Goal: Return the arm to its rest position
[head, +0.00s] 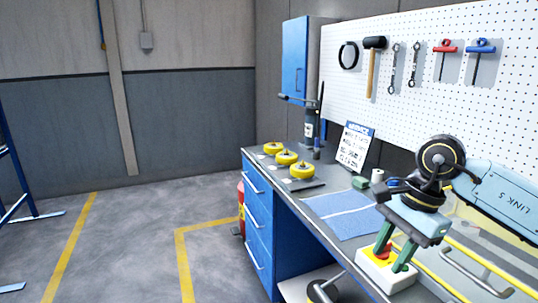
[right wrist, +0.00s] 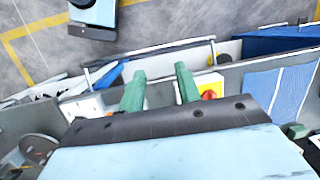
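My right arm comes in from the right in the head view, and its gripper (head: 387,261) points down with two green fingers apart. In the right wrist view the right gripper (right wrist: 159,72) shows its fingers spread with nothing between them. In the head view the fingers are in front of a white box with a yellow panel and red button (head: 379,254); I cannot tell how far apart they are in depth.
A workbench with blue drawers (head: 257,210) stands in the middle. Tools hang on the pegboard (head: 430,95). The floor (head: 140,235) at left is clear.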

